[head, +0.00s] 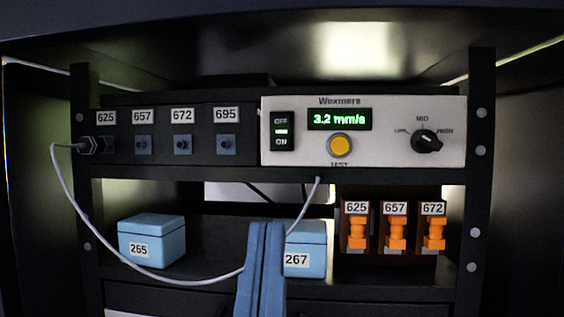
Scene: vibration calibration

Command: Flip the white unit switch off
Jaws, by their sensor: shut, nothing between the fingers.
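The white unit (380,150) sits at the right of the upper shelf. Its black rocker switch (282,131) is at the unit's left end, with OFF printed at the top, ON at the bottom and a lit green bar between. I cannot tell which way the rocker is tilted. The unit's display (339,119) is lit green and reads 3.2 mm/s. My gripper (267,226) is shut and empty, its blue fingers pointing up. It is below the switch and slightly left of it, apart from the unit, and partly hides blue box 267.
A yellow test button (340,145) and black knob (427,141) are on the unit. A black panel (182,128) stands left. A white cable (150,273) loops across the front and passes my gripper. Blue boxes 265 (152,240) and 267 (307,248) and orange pieces (395,232) sit below.

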